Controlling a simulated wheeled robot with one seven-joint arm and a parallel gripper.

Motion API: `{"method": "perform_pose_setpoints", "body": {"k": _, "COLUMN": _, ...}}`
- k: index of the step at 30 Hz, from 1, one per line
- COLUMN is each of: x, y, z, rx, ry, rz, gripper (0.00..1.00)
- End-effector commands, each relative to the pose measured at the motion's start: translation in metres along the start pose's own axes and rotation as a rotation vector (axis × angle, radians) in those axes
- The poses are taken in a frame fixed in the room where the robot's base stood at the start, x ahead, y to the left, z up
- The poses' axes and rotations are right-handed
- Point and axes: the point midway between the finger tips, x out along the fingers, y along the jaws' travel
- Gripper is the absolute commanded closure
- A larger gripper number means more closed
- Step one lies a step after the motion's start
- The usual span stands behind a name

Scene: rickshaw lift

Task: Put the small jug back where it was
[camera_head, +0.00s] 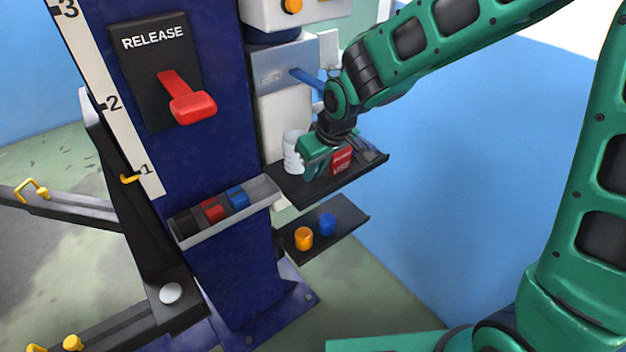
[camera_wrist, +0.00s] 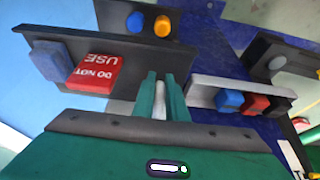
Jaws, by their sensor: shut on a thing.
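A small white vessel, which I take to be the small jug (camera_head: 293,152), stands upright at the left end of the upper dark shelf (camera_head: 362,172) in the head view. My gripper (camera_head: 313,160) is right beside it, low over the shelf. In the wrist view, my gripper's two green fingers (camera_wrist: 162,97) are close together with a narrow whitish strip of the jug (camera_wrist: 160,88) between them. The fingers hide most of the jug there. I cannot tell whether its base touches the shelf.
A red "DO NOT USE" block (camera_head: 341,161) sits close right of my gripper, with a blue block (camera_wrist: 48,62) beyond it. A lower shelf holds orange (camera_head: 304,238) and blue (camera_head: 327,224) pieces. A tray (camera_head: 228,222) and red release lever (camera_head: 190,105) are on the blue column.

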Motion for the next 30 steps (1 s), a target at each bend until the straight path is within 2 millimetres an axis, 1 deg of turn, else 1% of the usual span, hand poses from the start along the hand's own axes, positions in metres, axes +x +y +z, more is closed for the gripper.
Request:
{"method": "perform_pose_setpoints", "body": {"k": 4, "x": 0.020, "y": -0.001, "z": 0.009, "rx": 0.000, "ry": -0.004, "rz": -0.001, "gripper": 1.00}}
{"method": "perform_pose_setpoints", "body": {"k": 8, "x": 0.031, "y": -0.001, "z": 0.013, "rx": 0.000, "ry": -0.003, "rz": 0.000, "gripper": 1.00}}
{"method": "perform_pose_setpoints", "body": {"k": 20, "x": 0.035, "y": -0.001, "z": 0.014, "rx": 0.000, "ry": -0.001, "rz": 0.000, "gripper": 1.00}}
{"method": "perform_pose_setpoints", "body": {"k": 21, "x": 0.035, "y": -0.001, "z": 0.014, "rx": 0.000, "ry": -0.001, "rz": 0.000, "gripper": 0.81}}
{"method": "perform_pose_setpoints", "body": {"k": 22, "x": 0.035, "y": -0.001, "z": 0.014, "rx": 0.000, "ry": -0.001, "rz": 0.000, "gripper": 0.73}}
{"method": "perform_pose_setpoints", "body": {"k": 23, "x": 0.035, "y": -0.001, "z": 0.014, "rx": 0.000, "ry": -0.001, "rz": 0.000, "gripper": 0.69}}
{"method": "perform_pose_setpoints", "body": {"k": 30, "x": 0.035, "y": -0.001, "z": 0.014, "rx": -0.001, "ry": -0.001, "rz": 0.000, "gripper": 0.69}}
